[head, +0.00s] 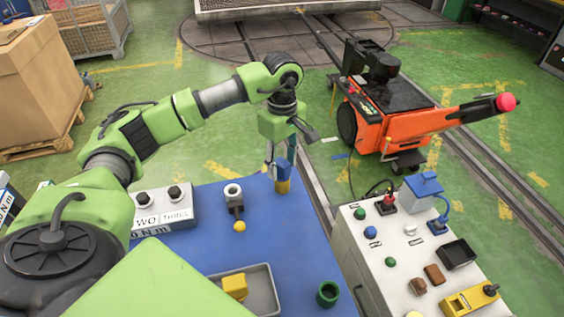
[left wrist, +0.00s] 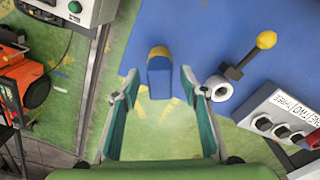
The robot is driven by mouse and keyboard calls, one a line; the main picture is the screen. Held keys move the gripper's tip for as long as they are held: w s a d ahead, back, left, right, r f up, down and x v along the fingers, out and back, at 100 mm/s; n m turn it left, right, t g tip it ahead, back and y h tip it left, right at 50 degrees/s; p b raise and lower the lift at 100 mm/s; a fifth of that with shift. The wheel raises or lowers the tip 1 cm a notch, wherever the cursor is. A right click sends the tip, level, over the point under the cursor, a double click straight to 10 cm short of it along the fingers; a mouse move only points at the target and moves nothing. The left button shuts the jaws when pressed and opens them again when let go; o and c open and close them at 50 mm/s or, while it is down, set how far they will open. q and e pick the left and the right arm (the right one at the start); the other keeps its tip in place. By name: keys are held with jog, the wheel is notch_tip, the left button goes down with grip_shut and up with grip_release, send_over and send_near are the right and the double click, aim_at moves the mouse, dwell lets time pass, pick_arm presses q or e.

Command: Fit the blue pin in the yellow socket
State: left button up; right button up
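The blue pin (head: 283,170) stands upright at the far right corner of the blue table, with the yellow socket (head: 283,187) directly below it. In the left wrist view the blue pin (left wrist: 159,82) is between the fingertips, and the rim of the yellow socket (left wrist: 158,52) shows beyond it. The pin appears seated in the socket; how deep I cannot tell. My left gripper (head: 281,150) points down over the pin. In the left wrist view its fingers (left wrist: 159,74) are apart, with a gap on each side of the pin. My right gripper is not in view.
On the blue table (head: 200,240) are a black-handled piece with a yellow knob (head: 239,226), a grey tray (head: 262,290) holding a yellow block (head: 235,286), a green cup (head: 328,293) and a switch box (head: 165,208). A control panel (head: 420,250) stands close on the right.

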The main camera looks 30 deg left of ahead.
pick_arm(q)
notch_tip(320, 180, up, 12)
dwell(0.6)
dwell(0.7)
